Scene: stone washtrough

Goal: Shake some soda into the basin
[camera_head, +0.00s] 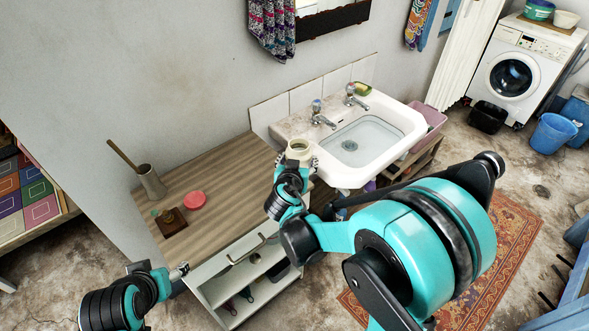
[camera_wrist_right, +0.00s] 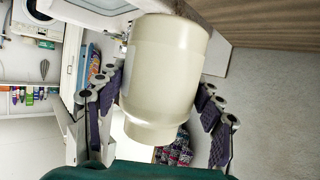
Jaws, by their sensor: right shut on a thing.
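My right gripper (camera_head: 297,166) is shut on a cream jar (camera_head: 299,146). The jar is held at the left edge of the white basin (camera_head: 395,116), and its round mouth shows from above. In the right wrist view the jar (camera_wrist_right: 168,70) sits between the two padded fingers of the right gripper (camera_wrist_right: 165,110). What is inside the jar cannot be made out. The basin has two taps and a drain. My left gripper (camera_head: 178,272) is low at the left, in front of the counter; its fingers are too small to read.
A wooden counter (camera_head: 232,172) adjoins the basin on the left. On it are a pink round lid (camera_head: 195,199), a beige holder (camera_head: 152,183) with a wooden handle, and a small brown block (camera_head: 170,222).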

